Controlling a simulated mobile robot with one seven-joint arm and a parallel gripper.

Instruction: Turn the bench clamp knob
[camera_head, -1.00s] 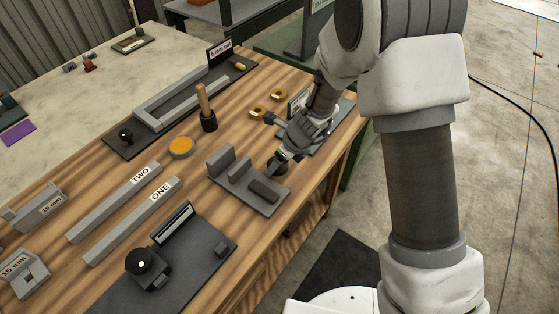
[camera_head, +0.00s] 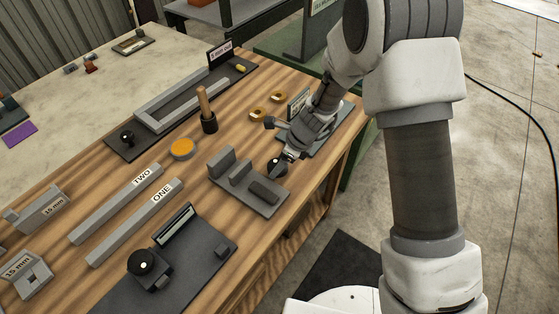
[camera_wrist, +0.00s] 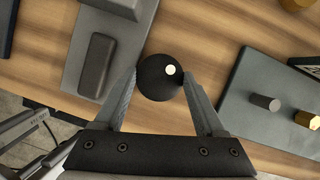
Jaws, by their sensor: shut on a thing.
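The bench clamp (camera_head: 248,188) is a dark grey plate with upright grey blocks, lying near the front edge of the wooden bench. Its round black knob (camera_head: 277,167) is at the right end. In the wrist view the knob (camera_wrist: 158,80) has a white dot at its upper right. My gripper (camera_head: 281,162) reaches down over the knob from the right. In the wrist view its two fingers (camera_wrist: 160,86) stand on either side of the knob and are shut on it. The clamp plate (camera_wrist: 75,85) shows to the left.
Another fixture with a black knob (camera_head: 141,262) sits at the front left. Bars marked TWO (camera_head: 118,203) and ONE (camera_head: 135,222) lie on the bench. A wooden-handled tool (camera_head: 207,110) and an orange disc (camera_head: 182,149) stand behind the clamp. A dark plate (camera_wrist: 270,95) with pegs lies right of my gripper.

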